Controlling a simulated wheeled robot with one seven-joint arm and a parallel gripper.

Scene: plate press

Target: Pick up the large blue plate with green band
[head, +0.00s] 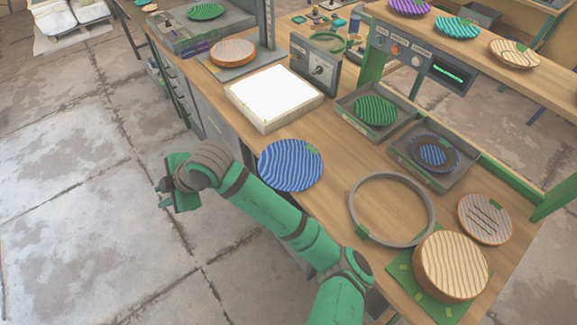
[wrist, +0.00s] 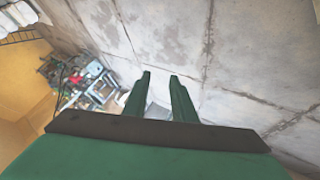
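The large blue plate (head: 288,168) lies flat on the wooden workbench near its left edge. It has wavy pale stripes and a small green patch at its upper right rim; a full green band is not clear. My gripper (head: 168,184) hangs over the floor, left of the bench and of the plate, apart from both. In the wrist view my gripper (wrist: 160,78) shows two green fingers spread apart with nothing between them. The plate is not seen in the wrist view, which shows mostly floor.
A white lit panel (head: 273,95) stands behind the plate. A grey ring (head: 354,208) lies to its right, with a tray holding a green plate (head: 375,110), a tray holding a dark-ringed blue plate (head: 432,153), and a thick tan disc (head: 450,265). Bare bench surrounds the plate.

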